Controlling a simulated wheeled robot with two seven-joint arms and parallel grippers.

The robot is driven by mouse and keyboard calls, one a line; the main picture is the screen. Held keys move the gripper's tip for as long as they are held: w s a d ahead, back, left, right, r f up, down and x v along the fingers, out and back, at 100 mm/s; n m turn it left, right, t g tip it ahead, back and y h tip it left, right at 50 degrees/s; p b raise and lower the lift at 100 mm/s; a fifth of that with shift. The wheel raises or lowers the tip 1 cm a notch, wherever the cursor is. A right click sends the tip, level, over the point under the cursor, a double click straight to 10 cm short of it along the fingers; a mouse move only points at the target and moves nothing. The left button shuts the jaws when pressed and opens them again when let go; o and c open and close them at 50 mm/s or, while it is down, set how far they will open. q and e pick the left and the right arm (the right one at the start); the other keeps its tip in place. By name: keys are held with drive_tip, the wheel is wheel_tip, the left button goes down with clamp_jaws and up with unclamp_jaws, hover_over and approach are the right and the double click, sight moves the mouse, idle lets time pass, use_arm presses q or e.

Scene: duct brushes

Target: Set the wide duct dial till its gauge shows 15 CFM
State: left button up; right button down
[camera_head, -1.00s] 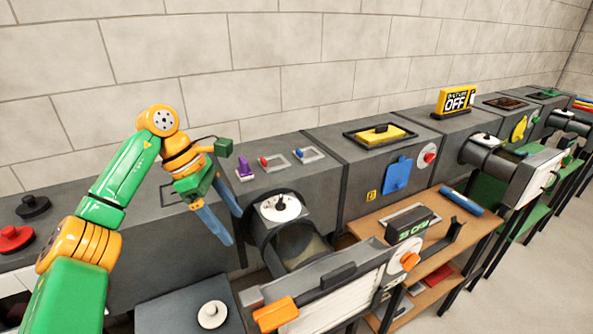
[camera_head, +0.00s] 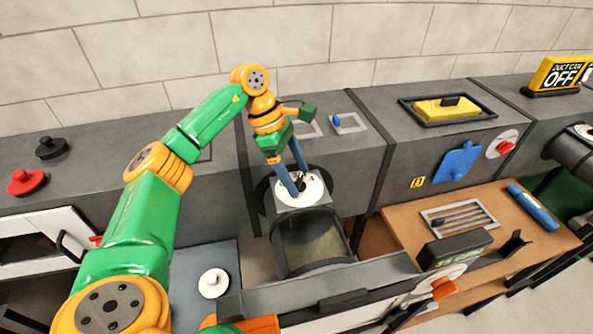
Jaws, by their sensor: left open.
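A white dial (camera_head: 316,190) with a dark knob sits on top of the open-ended grey duct (camera_head: 313,240). My left gripper (camera_head: 297,190) points down over this dial, its two blue fingers apart at the knob. The fingers partly hide the knob, and I cannot tell whether they touch it. A black gauge block (camera_head: 453,250) stands on the wooden table with green CFM digits. Its number is too small to read surely, perhaps 35. A second white dial with an orange knob (camera_head: 445,289) is beside the gauge.
A wooden table (camera_head: 405,205) holds a metal grille (camera_head: 460,216) and a blue cylinder (camera_head: 532,207). A yellow sign reading OFF (camera_head: 557,75) stands at the back right. A grey panelled frame (camera_head: 330,288) lies in front of the duct.

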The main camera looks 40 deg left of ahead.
use_arm(q)
drive_tip(key=shift+w, duration=0.1)
drive_tip(key=shift+s+r, duration=0.1)
drive_tip(key=shift+s, duration=0.1)
drive_tip(key=c, duration=0.6)
clamp_jaws()
drive_tip(key=n+t, duration=0.1)
drive_tip(key=n, duration=0.1)
drive_tip(key=shift+n+y+b, duration=0.3)
drive_tip(key=shift+b, duration=0.1)
drive_tip(key=shift+s+d+n+t+y, duration=0.15)
drive_tip(key=shift+n+t+y, duration=0.2)
drive_tip(key=shift+n, duration=1.15)
